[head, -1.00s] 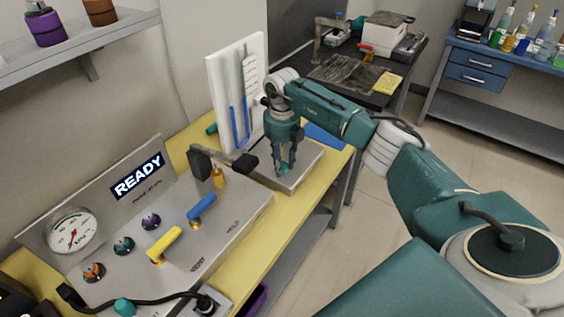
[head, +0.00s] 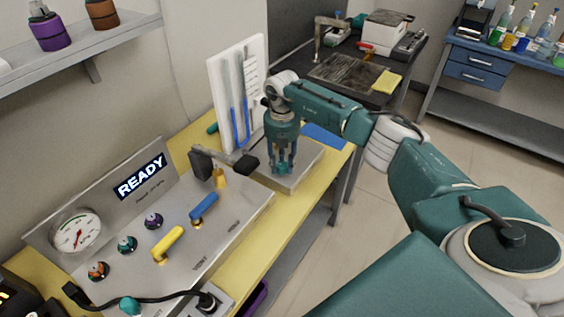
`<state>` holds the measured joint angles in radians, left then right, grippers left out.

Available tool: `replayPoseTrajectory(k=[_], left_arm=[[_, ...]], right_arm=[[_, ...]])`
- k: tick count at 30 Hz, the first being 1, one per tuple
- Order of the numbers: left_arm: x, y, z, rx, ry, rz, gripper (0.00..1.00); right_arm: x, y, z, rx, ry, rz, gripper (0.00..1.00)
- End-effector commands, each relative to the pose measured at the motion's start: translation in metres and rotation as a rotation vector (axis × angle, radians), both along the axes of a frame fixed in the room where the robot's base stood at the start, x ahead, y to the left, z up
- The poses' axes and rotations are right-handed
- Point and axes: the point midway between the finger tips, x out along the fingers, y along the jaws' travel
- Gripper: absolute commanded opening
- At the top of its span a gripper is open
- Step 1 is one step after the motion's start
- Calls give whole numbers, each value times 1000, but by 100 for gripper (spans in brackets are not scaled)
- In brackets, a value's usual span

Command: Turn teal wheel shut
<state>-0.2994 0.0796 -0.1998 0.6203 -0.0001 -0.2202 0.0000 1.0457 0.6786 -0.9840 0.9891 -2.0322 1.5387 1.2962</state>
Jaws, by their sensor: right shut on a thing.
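My right gripper (head: 281,167) points straight down over a grey metal base plate (head: 305,166) at the far end of the yellow bench. Its fingers are shut on a small teal thing low on the plate, which I take to be the teal wheel (head: 282,170). The fingers hide most of the wheel, so how far it is turned cannot be seen. Behind it stands a white board (head: 219,88) with a tube holding blue liquid. My left gripper is not in view.
Left of the gripper is a metal panel with a READY display (head: 140,176), a gauge (head: 76,232), small knobs, a yellow lever (head: 168,243) and a blue lever (head: 204,206). A black-ended bar (head: 245,165) is close to the gripper. A blue sheet (head: 325,136) lies behind.

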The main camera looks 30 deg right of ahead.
Motion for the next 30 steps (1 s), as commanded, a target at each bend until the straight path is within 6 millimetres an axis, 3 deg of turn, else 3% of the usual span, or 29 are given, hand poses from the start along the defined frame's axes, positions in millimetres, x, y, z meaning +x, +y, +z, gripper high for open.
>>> replayPoseTrajectory(k=[17,18,20,30], left_arm=[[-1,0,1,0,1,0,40],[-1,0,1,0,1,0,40],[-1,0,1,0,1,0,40],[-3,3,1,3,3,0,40]], right_arm=[[2,-1,2,0,-7,-31,6],[2,-1,2,-1,-7,-30,40],[2,-1,2,0,-6,-30,51],[1,0,4,0,-4,-29,51]])
